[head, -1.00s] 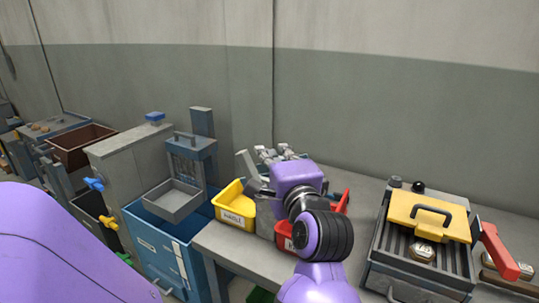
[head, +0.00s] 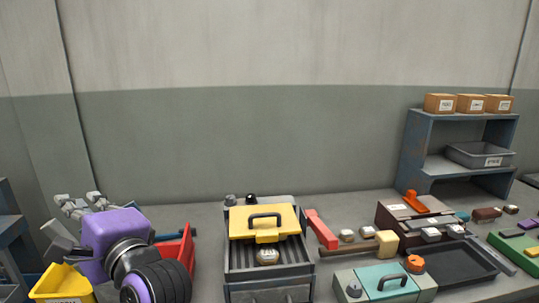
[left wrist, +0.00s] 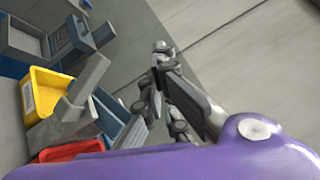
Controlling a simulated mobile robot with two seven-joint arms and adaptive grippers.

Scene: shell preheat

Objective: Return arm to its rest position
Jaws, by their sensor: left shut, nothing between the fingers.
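My left arm, with a purple wrist body (head: 112,232), comes up at the lower left of the head view. My left gripper (head: 78,202) is at its far end, raised near the back wall, above and behind the yellow bin (head: 62,285). In the left wrist view the gripper (left wrist: 160,48) has its fingers together with nothing between them. The red bin (head: 176,258) is right beside the wrist, partly hidden by it. My right gripper is not in view.
A grill-like heater (head: 268,270) with a yellow handled lid (head: 262,222) stands on the grey bench (head: 205,215). To its right are a mallet (head: 362,246), a teal case (head: 385,283), a dark tray (head: 455,270) and a shelf (head: 407,165) with boxes. The air above the bench is clear.

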